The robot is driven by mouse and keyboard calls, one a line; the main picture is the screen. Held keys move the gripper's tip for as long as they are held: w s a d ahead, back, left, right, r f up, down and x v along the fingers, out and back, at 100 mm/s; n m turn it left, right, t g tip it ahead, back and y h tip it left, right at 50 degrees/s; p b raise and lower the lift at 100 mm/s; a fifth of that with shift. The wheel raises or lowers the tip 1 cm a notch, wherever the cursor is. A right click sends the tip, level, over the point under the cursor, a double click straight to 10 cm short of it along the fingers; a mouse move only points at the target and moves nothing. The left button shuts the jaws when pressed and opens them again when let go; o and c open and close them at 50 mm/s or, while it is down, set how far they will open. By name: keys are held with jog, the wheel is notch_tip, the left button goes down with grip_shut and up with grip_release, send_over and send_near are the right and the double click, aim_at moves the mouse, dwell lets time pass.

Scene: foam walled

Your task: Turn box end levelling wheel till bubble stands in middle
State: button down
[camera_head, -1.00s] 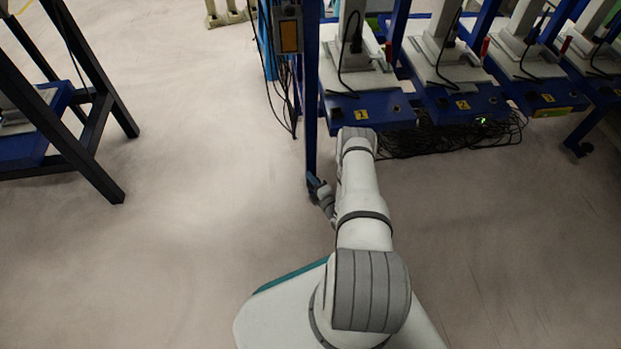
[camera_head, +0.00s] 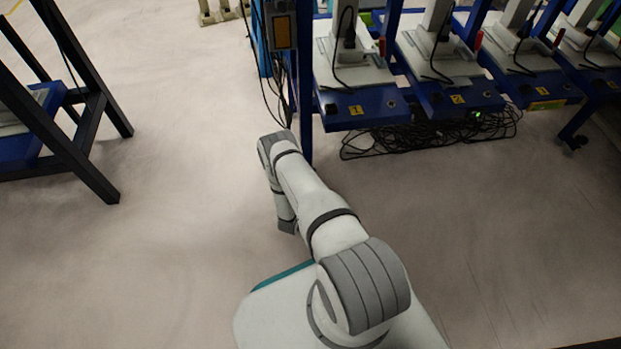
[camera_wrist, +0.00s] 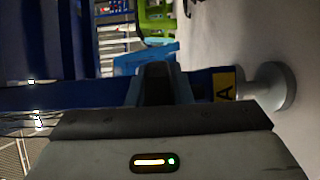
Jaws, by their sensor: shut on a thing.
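In the wrist view my gripper (camera_wrist: 157,85) reaches from the bottom of the picture towards a blue bar (camera_wrist: 55,98) that runs sideways. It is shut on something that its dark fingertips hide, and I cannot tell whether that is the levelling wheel. To the right, the bar bears a yellow label "A" (camera_wrist: 225,84), then a round grey foot (camera_wrist: 278,87) on the pale floor. In the head view my arm bends left past the rack's front blue post (camera_head: 305,95) and hides the gripper. I cannot make out a bubble in either view.
The rack's blue shelf with numbered grey units (camera_head: 350,65) stands at the upper right, with tangled black cables (camera_head: 400,138) under it. A dark frame stand (camera_head: 95,95) is at the left. The floor between the stand and my arm is clear.

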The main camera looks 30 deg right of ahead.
jog(key=m+g+h+b, duration=0.1)
jog(key=m+g+h, duration=0.1)
jog(key=m+g, duration=0.1)
jog(key=shift+s+d+f+h+b, duration=0.1)
jog(key=shift+f+h+b, duration=0.1)
jog(key=shift+h+b, duration=0.15)
jog(key=m+g, duration=0.1)
jog(key=g, duration=0.1)
jog(key=m+g+h, duration=0.1)
jog(key=g, duration=0.1)
jog(key=m+g+h, duration=0.1)
jog(key=g, duration=0.1)
jog(key=shift+s+d+r+m+b, duration=0.1)
jog(key=shift+s+d+m+b, duration=0.1)
jog(key=shift+s+m+b, duration=0.1)
jog(key=m+g, duration=0.1)
jog(key=g, duration=0.1)
jog(key=m+g, duration=0.3)
jog(key=g, duration=0.2)
jog(key=shift+s+m, duration=0.3)
jog(key=shift+s, duration=0.1)
jog(key=shift+s+m+g+y, duration=0.2)
jog(key=shift+m+g+y, duration=0.55)
jog(key=shift+g, duration=0.55)
jog(key=shift+s+m+g+y, duration=0.15)
jog(key=shift+m+g+y, duration=0.25)
jog(key=shift+m+g, duration=0.75)
jog(key=shift+g, duration=0.25)
